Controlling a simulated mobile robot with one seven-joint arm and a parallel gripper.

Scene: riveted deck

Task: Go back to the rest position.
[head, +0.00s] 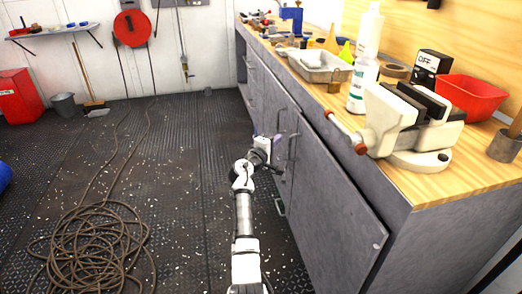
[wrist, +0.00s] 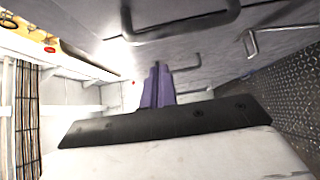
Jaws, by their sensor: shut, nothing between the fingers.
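My arm reaches forward from the bottom middle of the head view. My gripper (head: 278,137) is beside the front of the grey workbench cabinet (head: 258,92), near its dark door handles. In the wrist view its purple fingers (wrist: 157,86) are together with nothing between them. Whether the fingers touch the cabinet cannot be told. The near cabinet door (head: 335,205) looks slightly out from the cabinet body.
The wooden benchtop (head: 440,182) holds a vise (head: 405,125), a white bottle (head: 362,88), a red bin (head: 470,97) and a grey tray (head: 320,66). A coiled hose (head: 92,245) lies on the floor at left. The deck between hose and cabinet is mostly clear.

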